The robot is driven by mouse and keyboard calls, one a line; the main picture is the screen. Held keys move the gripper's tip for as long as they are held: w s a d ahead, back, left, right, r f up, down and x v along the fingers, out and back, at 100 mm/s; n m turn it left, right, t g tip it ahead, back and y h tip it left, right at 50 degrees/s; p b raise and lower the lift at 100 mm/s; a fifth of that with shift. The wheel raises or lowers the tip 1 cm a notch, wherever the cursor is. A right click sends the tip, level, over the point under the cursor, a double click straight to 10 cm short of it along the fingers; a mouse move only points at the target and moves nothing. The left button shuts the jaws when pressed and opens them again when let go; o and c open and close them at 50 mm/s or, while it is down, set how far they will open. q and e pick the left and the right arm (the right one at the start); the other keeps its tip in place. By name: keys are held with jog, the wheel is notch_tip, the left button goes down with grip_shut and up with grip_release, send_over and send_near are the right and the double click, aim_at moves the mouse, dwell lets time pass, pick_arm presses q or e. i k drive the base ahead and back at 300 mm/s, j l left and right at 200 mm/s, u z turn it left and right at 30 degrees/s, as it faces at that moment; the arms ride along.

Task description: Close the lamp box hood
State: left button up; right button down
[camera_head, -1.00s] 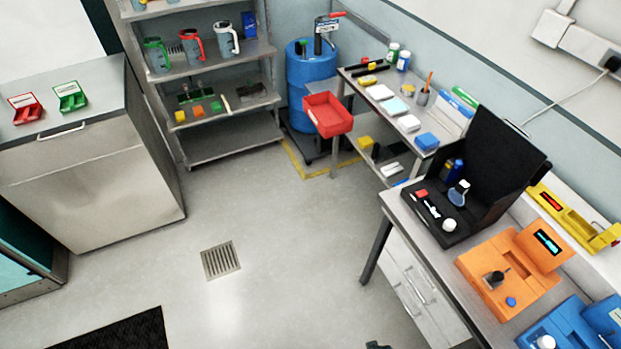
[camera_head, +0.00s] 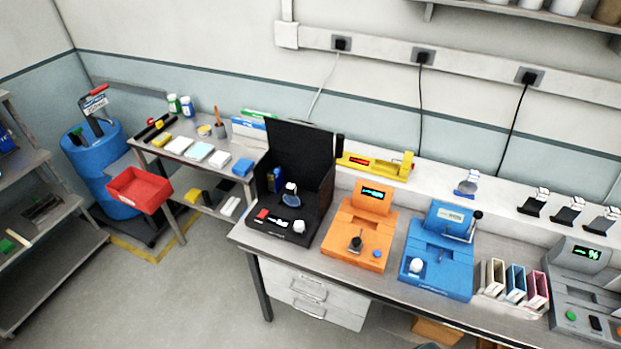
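The lamp box (camera_head: 262,232) is black and stands at the left end of the metal bench. Its hood (camera_head: 299,150) stands raised at the back, so the inside shows. In the box are a lamp-like piece with a round lens (camera_head: 291,199), a white knob (camera_head: 299,227), a small red piece (camera_head: 262,214) and a dark blue item at the back left. Neither of my grippers can be made out in the head view, and nothing touches the hood.
An orange device (camera_head: 345,240) and a blue device (camera_head: 437,270) stand right of the box. A yellow tool (camera_head: 375,166) lies behind the orange device. A side table with a red bin (camera_head: 139,189) is to the left. The floor in front of the drawers (camera_head: 310,293) looks clear.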

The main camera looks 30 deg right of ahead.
aim_at(313, 142)
jog(key=z, duration=0.95)
